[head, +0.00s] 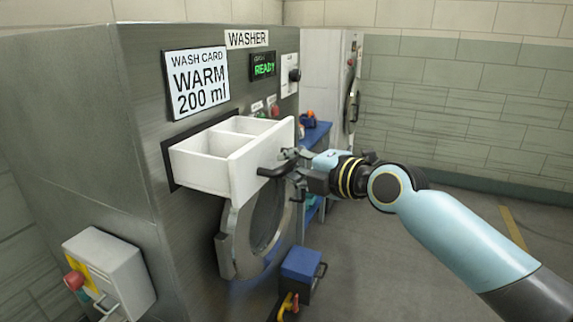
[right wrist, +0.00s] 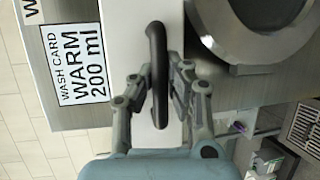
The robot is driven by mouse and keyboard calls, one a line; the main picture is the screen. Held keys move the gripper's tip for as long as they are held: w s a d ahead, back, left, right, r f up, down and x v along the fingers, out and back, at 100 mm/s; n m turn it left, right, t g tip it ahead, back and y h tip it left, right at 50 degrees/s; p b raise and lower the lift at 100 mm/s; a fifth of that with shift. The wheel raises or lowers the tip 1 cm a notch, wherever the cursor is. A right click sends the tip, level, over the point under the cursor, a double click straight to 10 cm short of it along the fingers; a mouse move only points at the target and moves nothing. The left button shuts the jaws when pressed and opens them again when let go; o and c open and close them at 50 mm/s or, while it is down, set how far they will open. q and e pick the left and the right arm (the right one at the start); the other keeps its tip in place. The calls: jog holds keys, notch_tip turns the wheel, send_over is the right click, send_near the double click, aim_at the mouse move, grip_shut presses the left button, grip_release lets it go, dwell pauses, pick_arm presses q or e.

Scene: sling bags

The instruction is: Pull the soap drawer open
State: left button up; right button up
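The white soap drawer (head: 228,168) stands out from the front of the grey steel washer (head: 75,100), with its two compartments showing empty from above. A dark bar handle (head: 270,172) is on its front; in the right wrist view the handle (right wrist: 157,45) runs between my fingers. My right gripper (head: 291,168) is at the handle, with a finger on each side. In the right wrist view the fingers of this gripper (right wrist: 158,88) appear closed against the bar. My left gripper is not in view.
The washer's round door (head: 228,245) is below the drawer. A wash card (head: 197,82) reads "WARM 200 ml", and the display (head: 263,67) reads "READY". A grey box with a red knob (head: 110,270) is at lower left. A blue-topped box (head: 302,264) stands below. Open floor lies right.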

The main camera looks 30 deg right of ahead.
jog(key=o, duration=0.5)
jog(key=shift+s+d, duration=0.15)
jog(key=shift+s, duration=0.3)
jog(key=v, duration=1.1)
jog(key=shift+r, duration=0.2)
